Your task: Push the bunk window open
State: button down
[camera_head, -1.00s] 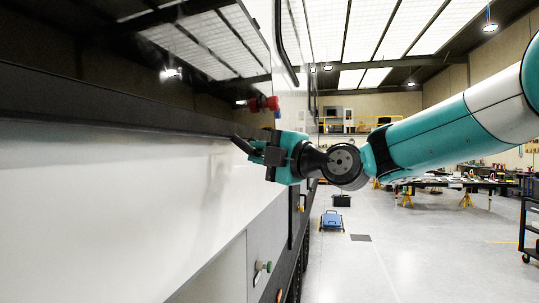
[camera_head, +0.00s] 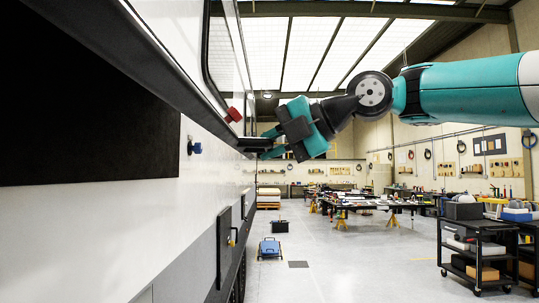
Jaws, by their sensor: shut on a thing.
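The bunk window's dark lower edge (camera_head: 130,65) runs slantwise from the upper left toward my gripper. The window stands out from the white side wall (camera_head: 70,235), and a dark opening (camera_head: 90,120) shows beneath it. A red knob (camera_head: 233,114) is at the far end of the window edge. A blue knob (camera_head: 194,148) is on the wall below, clearly apart from the red one. My gripper (camera_head: 262,146) is at the far end of the edge, its teal fingers shut on the dark edge. The exact contact is small and partly hidden.
A dark latch panel (camera_head: 225,245) is farther along the wall. A blue low cart (camera_head: 270,248) stands on the open grey floor. A black trolley (camera_head: 478,250) is at the right, and a long worktable (camera_head: 360,203) stands behind.

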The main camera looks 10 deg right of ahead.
jog(key=shift+s+d+r, duration=0.1)
jog(key=shift+d+r, duration=0.2)
jog(key=shift+r, duration=0.1)
jog(key=c, duration=1.1)
grip_release()
jog(key=b+v, duration=0.1)
jog(key=v, duration=0.6)
jog(key=shift+s+d, duration=0.2)
jog(key=shift+w, duration=0.1)
